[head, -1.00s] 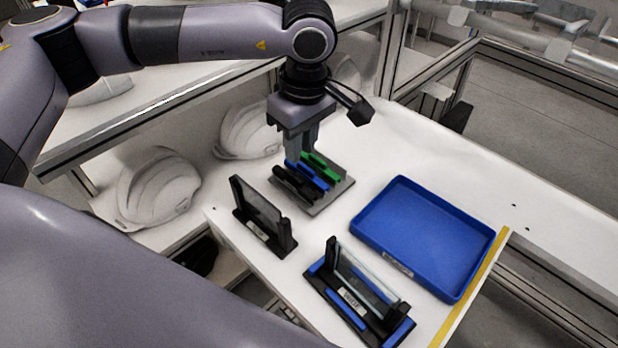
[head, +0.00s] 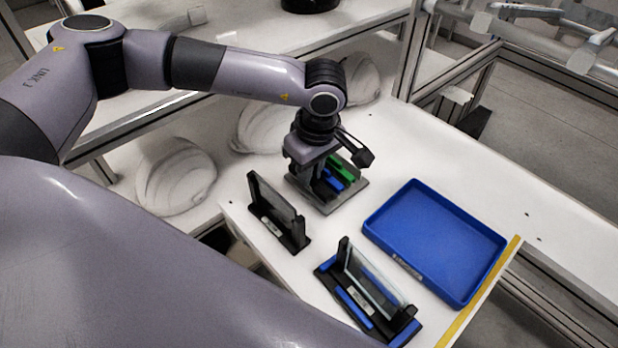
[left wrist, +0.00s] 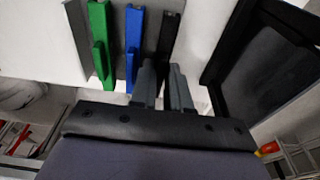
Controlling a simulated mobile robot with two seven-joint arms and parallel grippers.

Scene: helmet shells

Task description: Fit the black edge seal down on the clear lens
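The black edge seal (left wrist: 169,30) is on a grey rack (head: 352,196), beside a blue seal (head: 333,182) and a green seal (head: 342,167). In the head view my gripper mostly hides the black one. My left gripper (head: 314,184) is down at the rack. In the left wrist view its two fingers (left wrist: 163,82) stand close on either side of the black seal's raised grip. I cannot tell whether they press on it. The clear lens (head: 376,277) stands upright in a black holder with blue pads (head: 352,308), nearest the front. My right gripper is not in view.
An empty blue tray (head: 435,240) lies at the right by yellow edge tape (head: 480,290). White helmet shells (head: 175,177) sit on the left. The table behind the tray is clear.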

